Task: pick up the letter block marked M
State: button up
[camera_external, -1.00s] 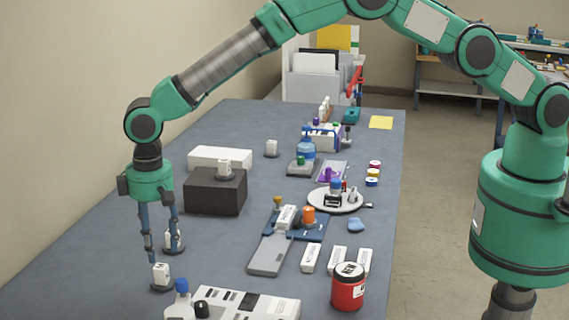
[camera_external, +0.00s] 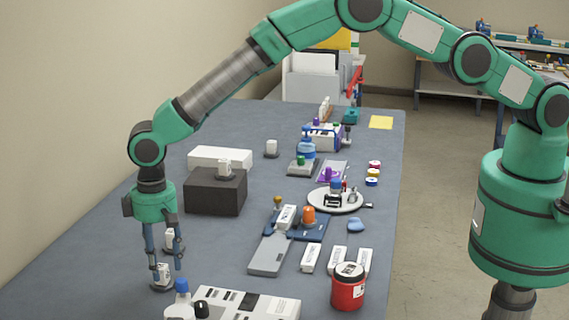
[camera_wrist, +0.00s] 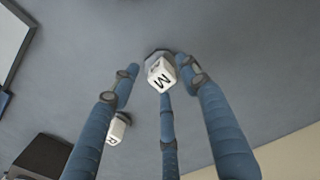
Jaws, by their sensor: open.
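The white letter block marked M (camera_wrist: 162,76) sits on a small dark base, its letter facing the wrist camera. In the external view the M block (camera_external: 162,272) stands at the near left of the table, partly hidden by my fingers. My gripper (camera_external: 167,266) points down, open, with its blue fingers spread around the block. In the wrist view my gripper (camera_wrist: 158,80) has fingertips on both sides of the block and a third finger below it. I cannot tell whether any finger touches it.
A second white letter block (camera_wrist: 117,130), perhaps an R, stands close by; it shows behind my fingers in the external view (camera_external: 170,240). A dark box (camera_external: 215,193) lies behind. A white device (camera_external: 250,304) and a blue-capped bottle (camera_external: 182,292) are at the near right.

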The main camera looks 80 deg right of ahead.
jog(key=shift+f, duration=0.9)
grip_shut()
